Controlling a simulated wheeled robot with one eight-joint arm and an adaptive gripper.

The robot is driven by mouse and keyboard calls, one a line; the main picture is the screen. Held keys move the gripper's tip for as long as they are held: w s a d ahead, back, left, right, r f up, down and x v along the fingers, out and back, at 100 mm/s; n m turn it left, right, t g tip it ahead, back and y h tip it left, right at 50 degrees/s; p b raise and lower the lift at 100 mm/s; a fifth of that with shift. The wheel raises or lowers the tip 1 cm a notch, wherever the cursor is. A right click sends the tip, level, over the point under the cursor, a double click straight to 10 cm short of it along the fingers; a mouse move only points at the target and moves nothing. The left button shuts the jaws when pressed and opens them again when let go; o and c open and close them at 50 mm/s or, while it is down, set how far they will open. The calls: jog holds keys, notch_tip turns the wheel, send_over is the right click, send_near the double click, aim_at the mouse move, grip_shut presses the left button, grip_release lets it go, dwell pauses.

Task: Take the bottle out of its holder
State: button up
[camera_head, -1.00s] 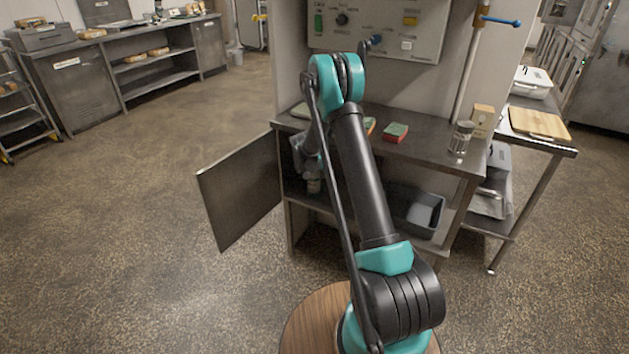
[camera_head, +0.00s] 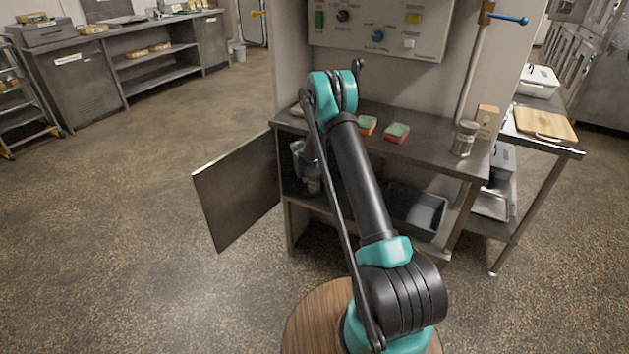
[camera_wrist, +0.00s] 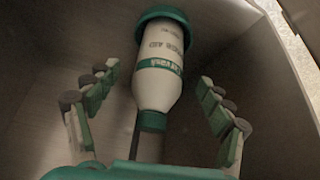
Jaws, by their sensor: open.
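My gripper (camera_wrist: 158,98) is open, with one finger on each side of the bottle and visible gaps to both. In the head view my gripper (camera_head: 308,170) is at the cabinet's left opening, mostly hidden behind my arm; the bottle cannot be made out clearly there.
An open metal door (camera_head: 238,192) stands left of my gripper. Above is a metal worktop (camera_head: 430,146) with sponges (camera_head: 396,132) and a glass shaker (camera_head: 464,139). A grey bin (camera_head: 428,213) is on the lower shelf. The floor at left is clear.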

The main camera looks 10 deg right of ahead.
aim_at(314, 180)
jog(key=shift+x, duration=3.35)
jog(key=shift+c, duration=0.5)
grip_shut()
jog(key=shift+r, duration=0.15)
